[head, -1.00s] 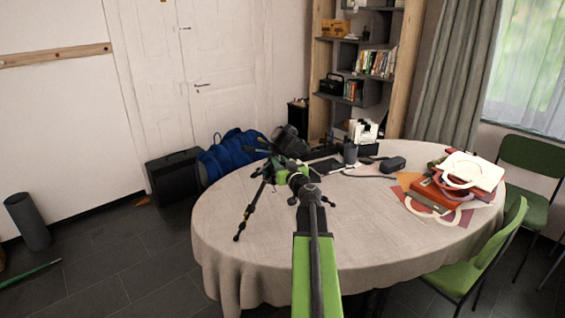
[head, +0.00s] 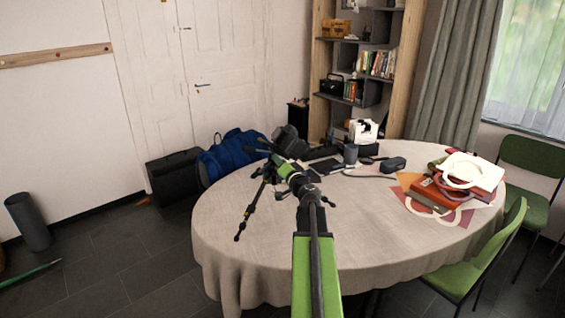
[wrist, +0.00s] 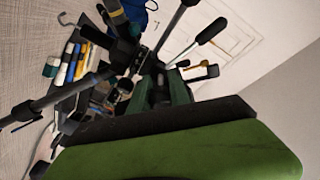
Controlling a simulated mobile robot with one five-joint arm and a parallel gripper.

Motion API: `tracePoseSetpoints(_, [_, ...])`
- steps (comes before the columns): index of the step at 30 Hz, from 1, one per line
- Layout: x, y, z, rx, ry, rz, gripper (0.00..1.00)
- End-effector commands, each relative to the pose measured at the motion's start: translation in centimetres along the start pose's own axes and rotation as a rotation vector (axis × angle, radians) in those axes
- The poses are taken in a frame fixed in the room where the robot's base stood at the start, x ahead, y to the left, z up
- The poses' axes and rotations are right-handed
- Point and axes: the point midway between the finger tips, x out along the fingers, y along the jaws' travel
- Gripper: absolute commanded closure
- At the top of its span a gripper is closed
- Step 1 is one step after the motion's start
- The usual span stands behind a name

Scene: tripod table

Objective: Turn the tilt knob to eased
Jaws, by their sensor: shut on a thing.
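A dark tripod stands on the round table, one leg (head: 247,212) reaching toward the front left in the head view. Tripod legs also show in the wrist view (wrist: 62,93). The tripod head is just beyond my gripper (head: 299,182) and partly covered by it. In the wrist view my gripper (wrist: 163,92) reaches in among the tripod's dark parts and is shut on a small part there, which I take as the tilt knob; the jaws hide it. Two handles with dark grips (wrist: 211,31) stick out beyond the jaws. I cannot read any knob marking.
A cup (head: 350,153) and a dark case (head: 393,164) stand at the back. Green chairs (head: 485,252) are at the right.

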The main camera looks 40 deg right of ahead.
Motion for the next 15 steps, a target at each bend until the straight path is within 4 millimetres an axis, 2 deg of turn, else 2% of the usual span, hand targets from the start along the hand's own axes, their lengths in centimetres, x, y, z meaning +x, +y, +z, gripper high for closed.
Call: tracePoseSetpoints(15, [-0.01, -0.03, -0.09, 0.427, 0.002, 0.001, 1.0])
